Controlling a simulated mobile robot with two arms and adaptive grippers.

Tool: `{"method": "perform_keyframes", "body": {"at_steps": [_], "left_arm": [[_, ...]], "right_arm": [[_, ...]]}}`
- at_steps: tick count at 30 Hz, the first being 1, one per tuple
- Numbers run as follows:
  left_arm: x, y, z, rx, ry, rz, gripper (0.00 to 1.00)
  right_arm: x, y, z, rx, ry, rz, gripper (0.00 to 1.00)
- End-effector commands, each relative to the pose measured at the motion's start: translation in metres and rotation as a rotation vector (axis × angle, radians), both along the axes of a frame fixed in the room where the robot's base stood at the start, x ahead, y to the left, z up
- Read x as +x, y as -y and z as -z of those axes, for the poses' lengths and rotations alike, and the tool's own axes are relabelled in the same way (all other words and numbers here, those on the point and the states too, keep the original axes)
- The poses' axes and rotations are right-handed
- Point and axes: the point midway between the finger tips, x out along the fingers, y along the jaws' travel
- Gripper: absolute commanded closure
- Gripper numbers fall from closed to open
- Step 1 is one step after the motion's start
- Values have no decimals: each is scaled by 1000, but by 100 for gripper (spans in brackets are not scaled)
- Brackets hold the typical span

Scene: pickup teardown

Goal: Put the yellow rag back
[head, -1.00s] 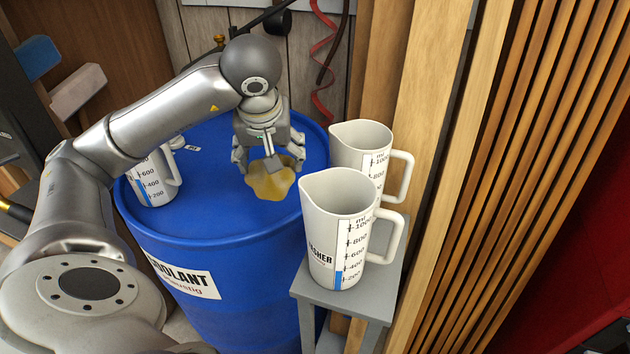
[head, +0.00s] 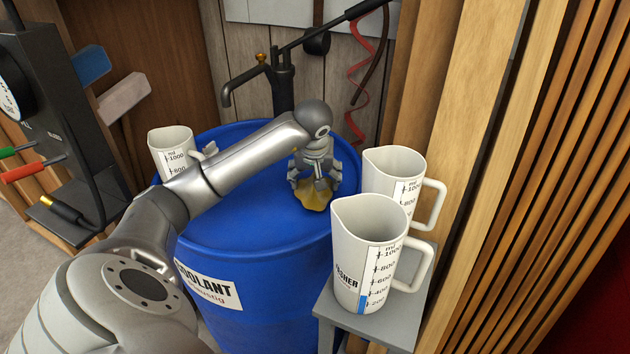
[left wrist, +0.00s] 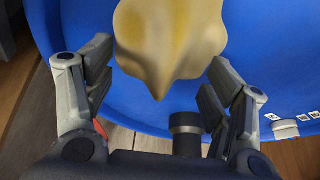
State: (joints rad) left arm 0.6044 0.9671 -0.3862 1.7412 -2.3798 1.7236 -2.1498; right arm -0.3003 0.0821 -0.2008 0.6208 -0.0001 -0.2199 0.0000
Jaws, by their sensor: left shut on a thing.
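The yellow rag (head: 314,196) is a bunched, drooping cloth at the right part of the blue drum's top (head: 240,215). My left gripper (head: 316,180) points down over the drum and is shut on the rag. In the left wrist view, the rag (left wrist: 170,45) hangs beyond the fingers against the blue lid. I cannot tell whether its lower edge touches the lid. My right gripper is not in view.
Two white measuring jugs (head: 370,255) (head: 398,170) stand on a grey stand (head: 375,322) right of the drum. Another jug (head: 170,150) is at the drum's left, partly behind my arm. A dark pump tap (head: 280,85) rises behind. Wooden slats (head: 540,160) close the right side.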

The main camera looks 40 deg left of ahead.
Motion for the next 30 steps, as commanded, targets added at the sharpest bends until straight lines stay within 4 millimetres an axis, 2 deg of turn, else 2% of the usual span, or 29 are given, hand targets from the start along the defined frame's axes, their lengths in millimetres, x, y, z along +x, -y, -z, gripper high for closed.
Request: {"method": "perform_keyframes", "body": {"at_steps": [4, 17, 18, 22, 30], "left_arm": [[-1, 0, 14, -1, -1, -1, 43], [0, 0, 20, 1, 2, -1, 43], [0, 0, 19, 1, 2, -1, 20], [0, 0, 19, 0, 1, -1, 3], [0, 0, 19, 0, 1, -1, 2]], "right_arm": [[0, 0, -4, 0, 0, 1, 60], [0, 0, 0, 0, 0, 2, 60], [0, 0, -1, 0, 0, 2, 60], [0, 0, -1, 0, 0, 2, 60], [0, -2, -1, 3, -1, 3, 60]]}}
